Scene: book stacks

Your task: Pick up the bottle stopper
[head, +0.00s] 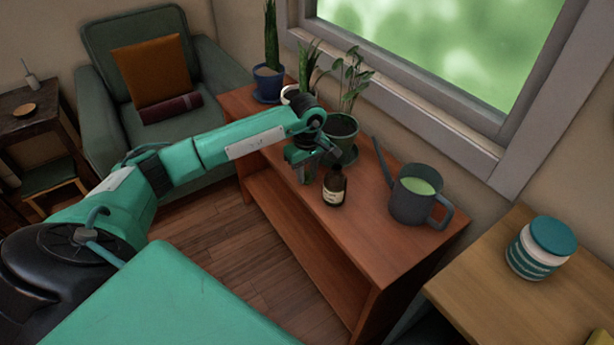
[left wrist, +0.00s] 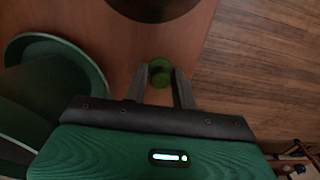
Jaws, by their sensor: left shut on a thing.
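My left gripper (head: 322,160) is over the wooden shelf unit, beside the green plant pot and close to the upper left of a small brown bottle (head: 334,190). The left wrist view shows its two dark fingers (left wrist: 160,80) shut on a small round green thing, which looks like the bottle stopper (left wrist: 160,70). In the head view the stopper cannot be made out behind the gripper. The brown bottle stands upright with a pale label. My right gripper is in neither view.
A green plant pot (head: 341,130) stands just behind the gripper. A dark watering can (head: 408,205) stands to the right on the shelf top (head: 375,240). A striped jar (head: 538,250) is on another table. An armchair (head: 215,70) is at the back left.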

